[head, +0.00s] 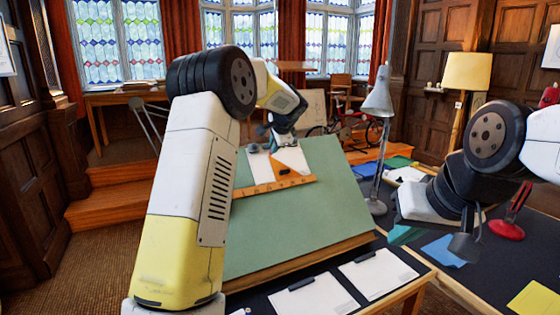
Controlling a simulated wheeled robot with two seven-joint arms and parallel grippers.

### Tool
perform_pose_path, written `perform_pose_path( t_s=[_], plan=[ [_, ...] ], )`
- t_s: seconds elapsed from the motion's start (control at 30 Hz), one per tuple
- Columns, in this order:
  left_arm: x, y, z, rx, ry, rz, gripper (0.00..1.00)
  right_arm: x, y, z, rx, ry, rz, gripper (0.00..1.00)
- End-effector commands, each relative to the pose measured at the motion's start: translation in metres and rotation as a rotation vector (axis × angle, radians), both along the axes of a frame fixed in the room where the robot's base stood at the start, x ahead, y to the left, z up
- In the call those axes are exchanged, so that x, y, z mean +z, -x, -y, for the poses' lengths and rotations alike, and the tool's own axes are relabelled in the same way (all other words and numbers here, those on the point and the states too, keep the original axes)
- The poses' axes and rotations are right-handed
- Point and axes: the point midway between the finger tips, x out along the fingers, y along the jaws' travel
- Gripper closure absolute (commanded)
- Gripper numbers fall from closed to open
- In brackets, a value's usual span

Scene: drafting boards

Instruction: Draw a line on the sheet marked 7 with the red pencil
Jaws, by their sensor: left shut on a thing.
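A green drafting board (310,222) stands tilted in the middle. Two white sheets, a left one (260,168) and a right one (292,157), lie at its top, above a wooden straightedge (262,188). No number can be read on either sheet. My left gripper (264,133) is over the top of the board by these sheets. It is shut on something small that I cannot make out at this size. No red pencil is clearly visible.
Two clipboards with white paper, a left one (322,298) and a right one (380,274), lie in front of the board. A grey desk lamp (377,100) stands right of it. A red lamp base (506,229), blue paper (443,251) and yellow paper (535,300) are at right.

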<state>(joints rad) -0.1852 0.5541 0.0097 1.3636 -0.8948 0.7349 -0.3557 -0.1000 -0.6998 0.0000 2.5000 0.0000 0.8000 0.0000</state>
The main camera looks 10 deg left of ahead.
Motion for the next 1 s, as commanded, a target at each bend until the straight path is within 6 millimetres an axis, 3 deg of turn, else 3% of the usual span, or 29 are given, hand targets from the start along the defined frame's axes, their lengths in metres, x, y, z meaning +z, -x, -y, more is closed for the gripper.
perform_pose_path(
  t_s=[0.17,0.47,1.0],
  plan=[
    [-0.004,-0.006,-0.003,-0.005,-0.003,0.003,1.0,0.0,0.0,0.0,0.0,0.0,0.0,1.0],
    [-0.029,-0.026,-0.016,-0.003,0.0,0.002,1.0,0.0,0.0,0.0,0.0,0.0,0.0,1.0],
    [-0.073,0.013,0.011,-0.007,-0.003,0.002,1.0,0.0,0.0,0.0,0.0,0.0,0.0,1.0]
  ],
)
